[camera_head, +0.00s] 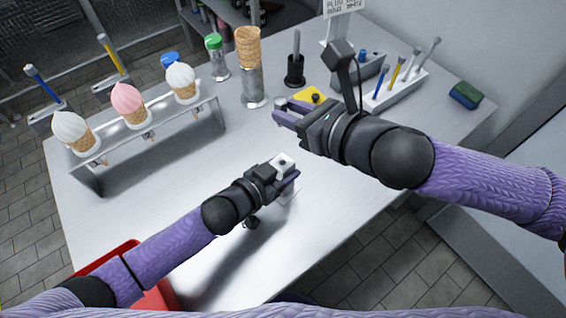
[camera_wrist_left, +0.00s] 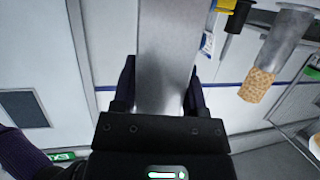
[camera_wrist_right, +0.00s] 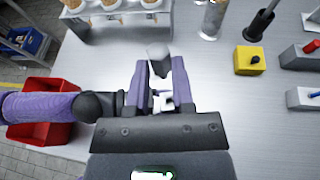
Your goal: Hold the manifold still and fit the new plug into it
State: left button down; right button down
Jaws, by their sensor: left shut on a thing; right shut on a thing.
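The manifold (camera_head: 283,161), a pale metal block with a dark hole in its top, is held just above or on the table; I cannot tell which. My left gripper (camera_head: 284,176) is shut on it, and its silver side (camera_wrist_left: 165,50) fills the space between the fingers in the left wrist view. My right gripper (camera_head: 282,110) is up and behind the manifold, shut on a small grey, rounded plug (camera_wrist_right: 158,56) at its fingertips. The plug is apart from the manifold. Part of the manifold (camera_wrist_right: 164,102) shows between the right fingers; the rest is hidden.
A metal rack (camera_head: 150,140) with several ice-cream cones stands at the left. A steel cylinder (camera_head: 253,88) with wafer cones stands at the back. A yellow block (camera_wrist_right: 250,60), a white tool holder (camera_head: 400,92) and a sponge (camera_head: 466,95) lie to the right. A red bin (camera_head: 150,297) is at front left.

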notch_tip(320, 180, down, 5)
jog(key=shift+s+d+f, duration=0.1)
jog(key=shift+s+f, duration=0.05)
jog(key=shift+f, duration=0.05)
jog(key=shift+f, duration=2)
jog(key=shift+f, duration=1.6)
jog(key=shift+c, duration=2)
grip_release()
